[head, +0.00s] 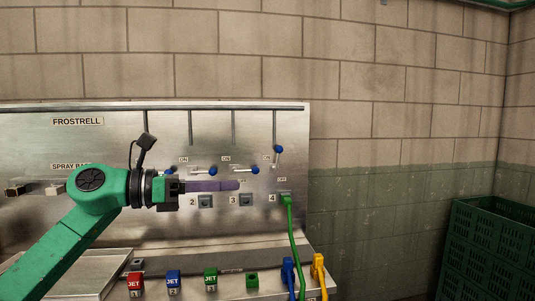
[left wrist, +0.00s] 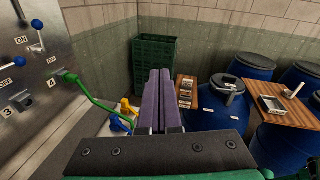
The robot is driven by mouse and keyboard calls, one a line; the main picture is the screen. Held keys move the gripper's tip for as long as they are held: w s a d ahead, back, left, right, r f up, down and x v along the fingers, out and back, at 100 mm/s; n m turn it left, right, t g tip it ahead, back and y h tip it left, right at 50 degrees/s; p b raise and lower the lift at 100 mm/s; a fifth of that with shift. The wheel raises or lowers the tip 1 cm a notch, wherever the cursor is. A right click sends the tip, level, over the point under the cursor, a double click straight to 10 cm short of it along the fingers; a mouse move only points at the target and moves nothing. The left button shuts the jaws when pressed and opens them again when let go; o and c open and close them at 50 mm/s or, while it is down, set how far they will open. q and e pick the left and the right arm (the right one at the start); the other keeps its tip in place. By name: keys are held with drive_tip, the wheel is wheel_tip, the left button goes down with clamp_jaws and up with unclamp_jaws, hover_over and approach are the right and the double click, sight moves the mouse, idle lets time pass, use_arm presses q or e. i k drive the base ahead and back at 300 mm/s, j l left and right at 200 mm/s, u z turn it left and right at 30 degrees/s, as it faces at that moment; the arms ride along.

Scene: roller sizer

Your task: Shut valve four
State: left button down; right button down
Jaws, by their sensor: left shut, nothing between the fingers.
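Valve four (head: 278,156) is on the steel panel, above the number 4 outlet. Its lever with a blue knob stands nearly upright, near the ON label; the OFF label is below it. In the left wrist view the valve four lever (left wrist: 38,36) shows at the upper left. My left gripper (head: 238,185) has purple fingers, shut and empty. It points right in front of the panel, left of and below valve four's lever and apart from it. It also shows in the left wrist view (left wrist: 158,75). My right gripper is not in view.
Valves two (head: 206,170) and three (head: 247,170) have levers lying roughly sideways. A green hose (head: 293,235) hangs from outlet 4. Blue (head: 288,272) and yellow (head: 318,270) connectors stand on the ledge. A green crate (head: 487,245) and blue barrels (left wrist: 215,110) are beyond.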

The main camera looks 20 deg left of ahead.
sight(279, 149)
drive_tip(key=i+j, duration=1.05)
drive_tip(key=i, duration=0.2)
